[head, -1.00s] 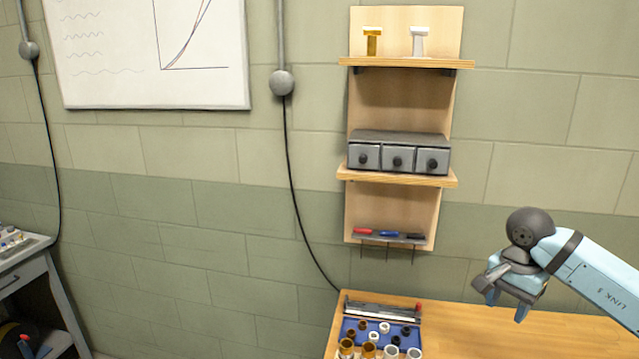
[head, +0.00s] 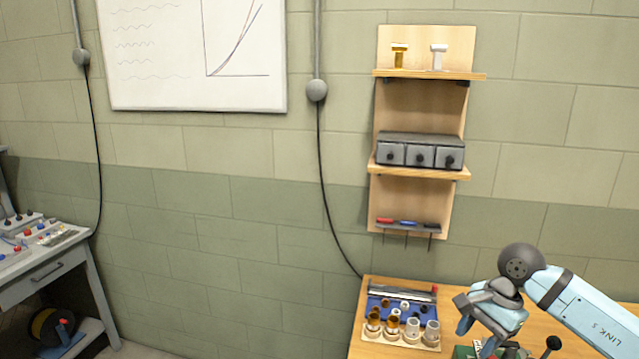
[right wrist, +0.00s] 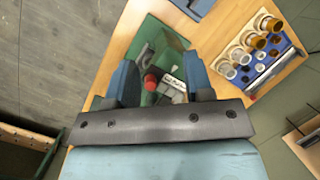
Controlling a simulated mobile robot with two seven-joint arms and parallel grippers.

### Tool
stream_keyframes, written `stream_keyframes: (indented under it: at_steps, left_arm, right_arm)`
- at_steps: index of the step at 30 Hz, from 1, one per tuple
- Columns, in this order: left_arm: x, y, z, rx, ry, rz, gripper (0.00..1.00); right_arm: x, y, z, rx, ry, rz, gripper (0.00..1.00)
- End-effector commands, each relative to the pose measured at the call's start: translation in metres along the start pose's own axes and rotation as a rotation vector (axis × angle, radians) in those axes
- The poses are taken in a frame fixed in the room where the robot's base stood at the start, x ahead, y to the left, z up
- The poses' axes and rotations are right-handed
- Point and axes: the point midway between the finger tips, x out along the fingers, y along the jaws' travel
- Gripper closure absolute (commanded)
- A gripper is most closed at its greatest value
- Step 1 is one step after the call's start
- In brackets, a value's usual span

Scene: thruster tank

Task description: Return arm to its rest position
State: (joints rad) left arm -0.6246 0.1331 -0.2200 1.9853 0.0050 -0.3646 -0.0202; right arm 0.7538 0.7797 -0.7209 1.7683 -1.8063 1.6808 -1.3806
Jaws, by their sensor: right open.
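My right arm comes in from the right in the head view, and its light-blue right gripper (head: 478,338) hangs over the wooden table, right of the fittings tray. In the right wrist view, the two blue fingers of the right gripper (right wrist: 163,88) stand wide apart with nothing held between them. Below and beyond them is a green device (right wrist: 160,62) with a red knob and a small label, apart from the fingers as far as I can tell. My left gripper is not in view.
A tray (head: 400,343) of brown and white fittings stands on the wooden table (head: 570,335). Above it is a wall shelf (head: 420,173) with grey drawers (head: 420,152) and pens. A grey workbench (head: 50,272) stands at the far left. The floor between bench and table is clear.

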Motion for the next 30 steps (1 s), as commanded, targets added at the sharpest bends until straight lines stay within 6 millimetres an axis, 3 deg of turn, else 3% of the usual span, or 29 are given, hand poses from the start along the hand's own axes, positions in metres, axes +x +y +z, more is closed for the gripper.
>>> stream_keyframes:
  at_steps: [1,6,9,12,17,20,23,24,27,30]
  left_arm:
    - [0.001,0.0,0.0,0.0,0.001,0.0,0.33]
    - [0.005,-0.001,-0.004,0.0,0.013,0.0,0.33]
    - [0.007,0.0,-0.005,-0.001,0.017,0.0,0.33]
    - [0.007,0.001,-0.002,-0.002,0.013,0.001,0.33]
    - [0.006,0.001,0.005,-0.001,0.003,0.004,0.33]
    - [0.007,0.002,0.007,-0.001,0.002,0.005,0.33]
    - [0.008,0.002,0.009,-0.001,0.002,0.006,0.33]
    - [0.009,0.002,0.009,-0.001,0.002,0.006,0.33]
    - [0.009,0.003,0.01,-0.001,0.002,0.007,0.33]
    - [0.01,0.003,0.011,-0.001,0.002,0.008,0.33]
  right_arm:
    - [0.022,-0.001,0.02,0.031,-0.102,-0.025,0.52]
    - [0.076,-0.006,0.102,0.26,-0.551,-0.126,0.52]
    - [0.093,-0.008,0.148,0.494,-0.882,-0.155,0.52]
    - [0.098,-0.01,0.178,0.787,-1.219,-0.142,0.52]
    - [0.108,-0.005,0.18,1.342,-1.723,-0.037,0.52]
    - [0.127,0.009,0.161,1.731,-2.005,0.082,0.52]
    - [0.162,0.035,0.136,2.148,-2.255,0.235,0.52]
    - [0.18,0.05,0.126,-2.081,2.1,-0.279,0.52]
    - [0.229,0.096,0.11,-1.834,1.683,-0.344,0.52]
    - [0.271,0.141,0.107,-1.621,1.37,-0.373,0.52]
